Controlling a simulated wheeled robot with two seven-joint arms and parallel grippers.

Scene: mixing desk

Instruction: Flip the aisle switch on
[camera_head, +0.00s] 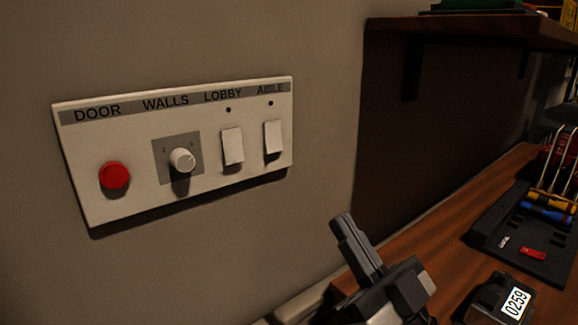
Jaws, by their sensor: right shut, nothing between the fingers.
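A white wall panel (128,195) carries the labels DOOR, WALLS, LOBBY and AISLE. The aisle switch (273,137) is the white rocker at the panel's right end, with a small dark dot above it. The lobby switch (232,146) is a like rocker just to its left. A white knob (182,160) and a red button (114,175) sit further left. My right gripper (343,222) is shut and empty, below and to the right of the aisle switch, apart from the panel. My left gripper is not in view.
A wooden desk (455,215) runs along the right, with a black device (525,235) with coloured parts on it. A dark shelf (470,32) juts out at the upper right. The wall between the panel and my gripper is bare.

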